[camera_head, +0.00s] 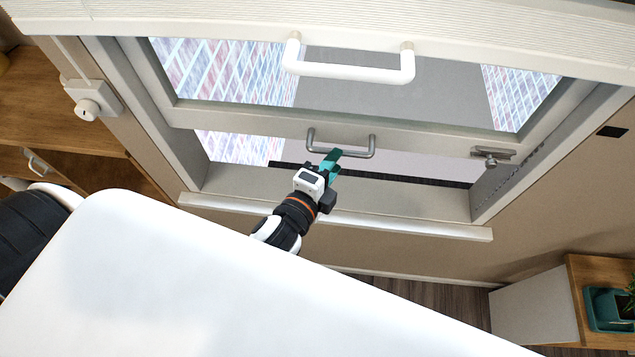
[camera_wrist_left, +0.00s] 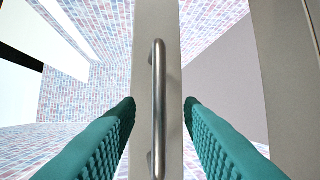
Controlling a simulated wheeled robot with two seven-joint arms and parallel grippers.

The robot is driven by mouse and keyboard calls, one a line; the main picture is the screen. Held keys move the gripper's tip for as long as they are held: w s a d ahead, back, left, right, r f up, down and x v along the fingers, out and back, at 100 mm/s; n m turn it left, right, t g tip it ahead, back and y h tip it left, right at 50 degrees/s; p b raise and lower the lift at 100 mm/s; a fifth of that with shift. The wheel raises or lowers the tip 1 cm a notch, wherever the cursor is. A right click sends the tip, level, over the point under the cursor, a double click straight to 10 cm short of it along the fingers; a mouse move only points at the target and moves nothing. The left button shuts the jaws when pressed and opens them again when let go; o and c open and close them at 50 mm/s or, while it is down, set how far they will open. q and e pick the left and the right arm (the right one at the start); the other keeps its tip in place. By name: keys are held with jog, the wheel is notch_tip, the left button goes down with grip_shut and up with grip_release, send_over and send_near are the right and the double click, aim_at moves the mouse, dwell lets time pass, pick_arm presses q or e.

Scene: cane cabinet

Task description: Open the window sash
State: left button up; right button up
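The window sash (camera_head: 400,131) is a pale frame with glass; outdoor brick shows above its bottom rail and through a gap below it. A grey metal bar handle (camera_head: 371,148) is fixed on that rail. My left gripper (camera_head: 331,160) is at this handle, near its middle. In the left wrist view the handle (camera_wrist_left: 159,90) stands upright in the picture between the two teal fingers of the left gripper (camera_wrist_left: 160,108). The fingers are apart, with clear space on both sides of the bar. My right gripper is not in view.
A white blind with a white handle (camera_head: 348,73) hangs above the sash. A metal latch (camera_head: 491,154) is at the right of the window. The sill (camera_head: 340,217) runs below. Wooden shelving (camera_head: 80,129) stands at left, and a plant pot (camera_head: 609,309) at lower right.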

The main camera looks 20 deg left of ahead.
pick_arm(q)
jog(key=d+b+v, duration=0.1)
jog(key=v, duration=0.6)
jog(key=shift+a+b, duration=0.35)
jog(key=shift+a, duration=0.15)
jog(key=shift+s, duration=0.15)
jog(key=s+a+f+n+g+b, duration=0.1)
jog(key=s+f+n+g+b, duration=0.2)
jog(key=f, duration=1.5)
jog(key=s+f+n+g+b, duration=0.1)
jog(key=s+f+n+g, duration=0.25)
jog(key=f, duration=1.45)
jog(key=s+a+f+n+g+y+b, duration=0.1)
jog(key=s+a+f+n+g, duration=0.3)
jog(key=s+f, duration=0.6)
jog(key=s+a+f+n+g+y+b, duration=0.1)
jog(key=s+a+f+n+g, duration=0.3)
jog(key=s+f, duration=0.5)
notch_tip(320, 180, down, 3)
jog(key=shift+s+a+r+n, duration=0.15)
jog(key=shift+s+a+n, duration=0.25)
jog(key=shift+n, duration=0.45)
